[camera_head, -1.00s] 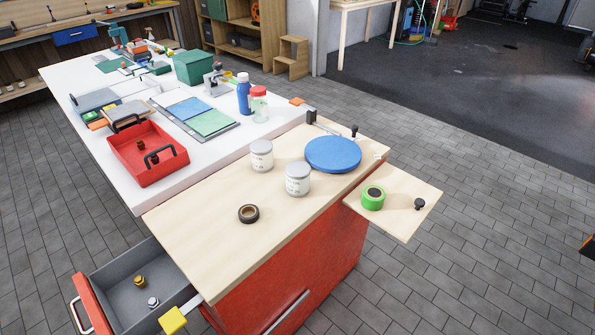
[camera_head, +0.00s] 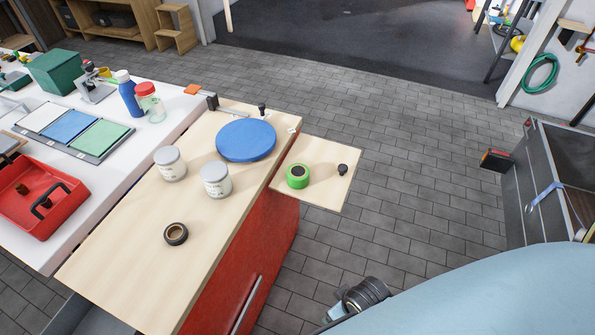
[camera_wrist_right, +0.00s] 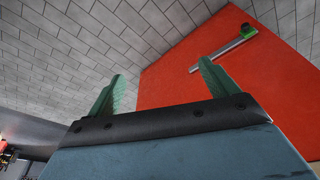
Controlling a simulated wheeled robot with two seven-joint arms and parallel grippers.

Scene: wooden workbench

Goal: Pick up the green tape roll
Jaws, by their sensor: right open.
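The green tape roll (camera_head: 298,176) lies flat on a pale wooden side board (camera_head: 318,172) that juts from the right side of the workbench. Its dark centre faces up. My right gripper (camera_wrist_right: 160,70) shows in the right wrist view with its two green fingers apart and nothing between them. It faces the red cabinet side (camera_wrist_right: 225,75) and the tiled floor; the tape roll cannot be made out there. In the head view my right arm enters at the lower right, well apart from the roll. My left gripper is not in view.
A black knob (camera_head: 342,169) stands on the side board, right of the roll. A blue disc (camera_head: 246,140), two pale cans (camera_head: 170,163) (camera_head: 216,180) and a dark tape roll (camera_head: 176,233) are on the wooden top. Floor right of the board is clear.

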